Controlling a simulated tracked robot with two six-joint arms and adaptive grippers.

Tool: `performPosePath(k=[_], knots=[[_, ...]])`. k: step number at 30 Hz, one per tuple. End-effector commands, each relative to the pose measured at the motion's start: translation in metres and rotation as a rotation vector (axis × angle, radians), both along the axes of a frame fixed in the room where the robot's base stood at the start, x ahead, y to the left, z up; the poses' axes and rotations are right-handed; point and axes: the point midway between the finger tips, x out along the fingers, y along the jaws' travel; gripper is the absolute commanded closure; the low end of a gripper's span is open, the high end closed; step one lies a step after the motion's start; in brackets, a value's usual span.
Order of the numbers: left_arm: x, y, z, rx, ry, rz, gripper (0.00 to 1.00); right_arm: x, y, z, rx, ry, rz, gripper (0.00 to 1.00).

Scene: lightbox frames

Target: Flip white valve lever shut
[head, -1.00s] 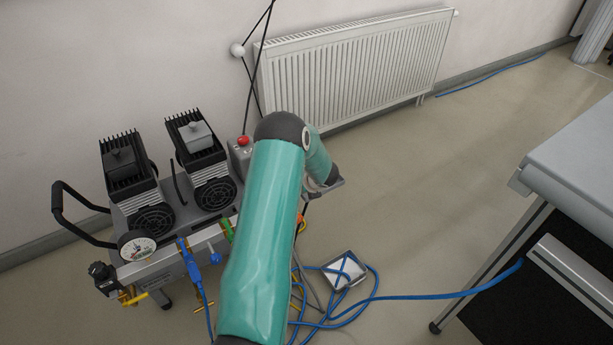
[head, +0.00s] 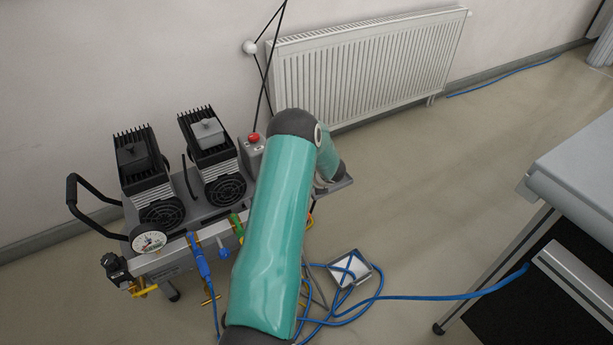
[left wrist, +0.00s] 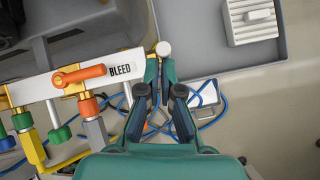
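In the left wrist view, my left gripper (left wrist: 159,68) points at the compressor's valve row, with its two dark-padded fingers converging. A small white round-ended part (left wrist: 163,48), which may be the end of the white lever, shows right at the fingertips. I cannot tell whether the fingers touch it. An orange lever (left wrist: 80,75) lies across a white plate marked BLEED (left wrist: 120,69), left of the fingers. In the head view, my teal left arm covers this end of the compressor (head: 165,262) and hides the gripper. My right gripper is in neither view.
A blue-handled valve (head: 200,257) and a gauge (head: 149,242) sit on the compressor's front. A blue hose (head: 440,298) runs over the floor past a small tray (head: 350,270). A grey table (head: 580,180) stands right and a radiator (head: 370,65) behind.

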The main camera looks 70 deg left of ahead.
Motion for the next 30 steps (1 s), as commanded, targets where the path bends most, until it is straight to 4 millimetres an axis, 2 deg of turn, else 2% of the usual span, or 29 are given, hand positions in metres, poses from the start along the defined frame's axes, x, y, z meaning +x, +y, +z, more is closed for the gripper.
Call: performPosePath(k=[1, 5, 8, 12, 15, 21, 25, 30], knots=[[-0.004, 0.009, 0.007, 0.023, 0.001, 0.012, 1.00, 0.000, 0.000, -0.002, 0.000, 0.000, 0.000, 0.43], [-0.003, 0.001, 0.004, 0.022, -0.001, 0.009, 1.00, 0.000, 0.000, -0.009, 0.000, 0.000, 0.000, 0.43], [-0.003, -0.012, 0.001, 0.018, 0.000, 0.004, 1.00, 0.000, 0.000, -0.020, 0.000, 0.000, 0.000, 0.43], [-0.002, -0.041, -0.004, 0.008, -0.001, -0.007, 1.00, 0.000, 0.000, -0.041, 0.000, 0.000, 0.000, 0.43], [-0.002, -0.045, 0.031, 0.011, -0.004, -0.003, 1.00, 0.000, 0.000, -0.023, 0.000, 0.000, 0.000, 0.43], [-0.002, -0.058, 0.070, 0.006, -0.003, -0.008, 1.00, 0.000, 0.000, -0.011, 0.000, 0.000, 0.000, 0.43], [-0.001, -0.063, 0.087, 0.005, -0.001, -0.010, 1.00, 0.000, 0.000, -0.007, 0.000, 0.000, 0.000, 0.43], [-0.001, -0.067, 0.097, 0.003, 0.000, -0.011, 1.00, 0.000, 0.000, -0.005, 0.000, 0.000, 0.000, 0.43]])
